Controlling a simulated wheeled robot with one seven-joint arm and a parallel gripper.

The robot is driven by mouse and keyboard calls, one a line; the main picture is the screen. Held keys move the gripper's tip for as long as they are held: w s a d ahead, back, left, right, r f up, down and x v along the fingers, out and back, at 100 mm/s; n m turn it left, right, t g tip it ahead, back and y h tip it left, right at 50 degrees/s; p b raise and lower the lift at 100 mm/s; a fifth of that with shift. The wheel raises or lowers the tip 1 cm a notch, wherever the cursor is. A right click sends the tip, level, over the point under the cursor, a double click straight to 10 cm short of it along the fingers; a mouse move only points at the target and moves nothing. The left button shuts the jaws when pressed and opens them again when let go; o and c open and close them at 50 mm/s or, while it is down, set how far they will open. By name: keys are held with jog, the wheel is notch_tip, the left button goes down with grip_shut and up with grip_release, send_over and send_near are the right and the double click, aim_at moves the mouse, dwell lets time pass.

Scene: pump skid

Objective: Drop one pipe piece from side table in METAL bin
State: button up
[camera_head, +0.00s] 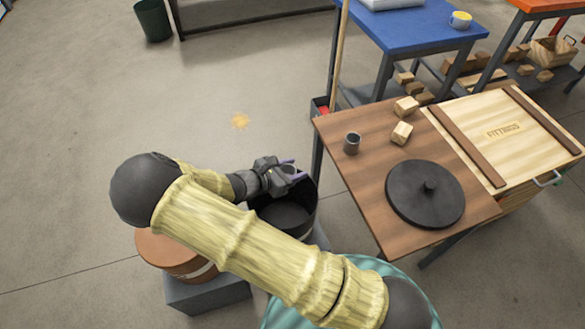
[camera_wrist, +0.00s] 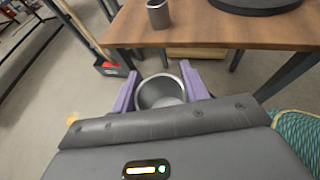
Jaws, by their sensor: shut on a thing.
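My gripper (camera_head: 285,172) has purple fingers and is shut on a grey, hollow pipe piece (camera_head: 289,169). The wrist view shows the held pipe piece (camera_wrist: 161,92) with its open end between the two fingers. The gripper is over the far rim of an open black bin (camera_head: 309,194), left of the side table. A brown-orange bin (camera_head: 160,249) stands left of it, partly behind my arm. I cannot read a METAL label on either. A second grey pipe piece (camera_head: 352,144) stands upright on the wooden side table (camera_head: 350,180); it also shows in the wrist view (camera_wrist: 158,14).
A blue table (camera_head: 420,28) stands behind. The floor at left is mostly clear.

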jog(key=shift+f+b, duration=2.05)
jog(key=shift+f, duration=0.25)
jog(key=o, duration=1.1)
jog(key=shift+r, duration=0.1)
jog(key=p+v, duration=0.3)
jog(key=v, duration=1.4)
jog(key=shift+s+a, duration=0.1)
jog(key=shift+s, duration=0.1)
